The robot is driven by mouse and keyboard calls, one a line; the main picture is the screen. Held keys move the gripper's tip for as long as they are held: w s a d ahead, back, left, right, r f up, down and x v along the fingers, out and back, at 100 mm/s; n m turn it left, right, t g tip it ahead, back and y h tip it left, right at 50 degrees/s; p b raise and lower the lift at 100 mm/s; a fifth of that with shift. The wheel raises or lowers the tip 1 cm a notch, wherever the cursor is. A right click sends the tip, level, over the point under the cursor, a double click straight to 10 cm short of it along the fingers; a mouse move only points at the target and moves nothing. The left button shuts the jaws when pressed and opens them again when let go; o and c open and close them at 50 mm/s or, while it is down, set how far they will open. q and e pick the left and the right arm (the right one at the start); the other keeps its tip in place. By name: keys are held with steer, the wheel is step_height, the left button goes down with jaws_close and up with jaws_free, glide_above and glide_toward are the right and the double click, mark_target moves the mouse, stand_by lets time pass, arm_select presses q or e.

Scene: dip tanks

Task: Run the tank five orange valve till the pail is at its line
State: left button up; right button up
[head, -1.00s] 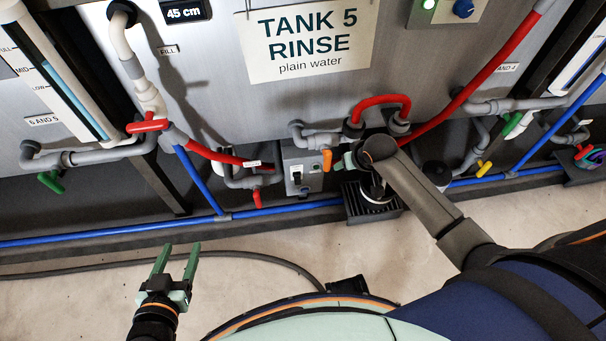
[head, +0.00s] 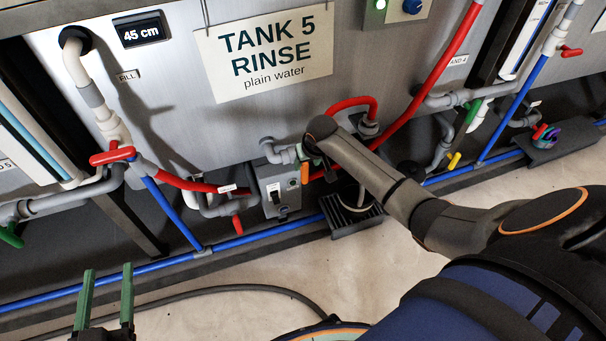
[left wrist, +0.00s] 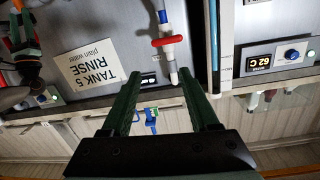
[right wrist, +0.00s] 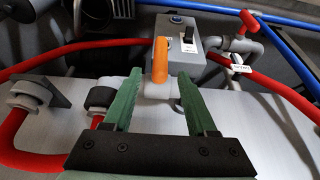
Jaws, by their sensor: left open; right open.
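The orange valve handle (head: 305,172) sits low on the tank five front, beside a grey switch box. In the right wrist view the orange handle (right wrist: 160,60) stands upright between the fingertips of my right gripper (right wrist: 160,78), which is open and not closed on it.
The switch box (head: 275,190) is close to the orange handle. Red hoses (head: 425,105) and the blue pipe (head: 260,235) run nearby. A red-handled fill valve (head: 112,157) is at the left. A dark cable lies on the otherwise clear floor. The TANK 5 sign (head: 265,50) hangs above.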

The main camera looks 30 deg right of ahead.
mark_target(306, 167)
steer(key=b+x, duration=0.2)
steer(key=x, duration=0.2)
steer(key=b+x, duration=0.1)
steer(key=x, duration=0.2)
steer(key=shift+f+b, duration=0.1)
steer(key=shift+b, duration=0.3)
steer(key=shift+w+f+b, duration=0.25)
steer(key=shift+f+b, duration=0.2)
steer(key=shift+f, duration=0.15)
steer(key=shift+w+d+f+b, duration=0.1)
steer(key=shift+w+f+b, duration=0.2)
steer(key=shift+f, duration=0.1)
arm_select(q)
steer(key=s+d+r+m+t+h, duration=0.1)
steer(key=s+r+m+t+h, duration=0.1)
steer(key=r, duration=0.7)
steer(key=s+d+r+m+t+h, duration=0.1)
steer(key=s+r+m+t+h, duration=0.2)
steer(key=s+r+m+h, duration=0.2)
step_height(306, 167, up, 5)
steer(key=m+h, duration=0.1)
steer(key=h, duration=0.2)
steer(key=shift+f+t+h, duration=0.15)
steer(key=shift+t+h, duration=0.15)
arm_select(e)
steer(key=shift+c, duration=0.2)
jaws_close()
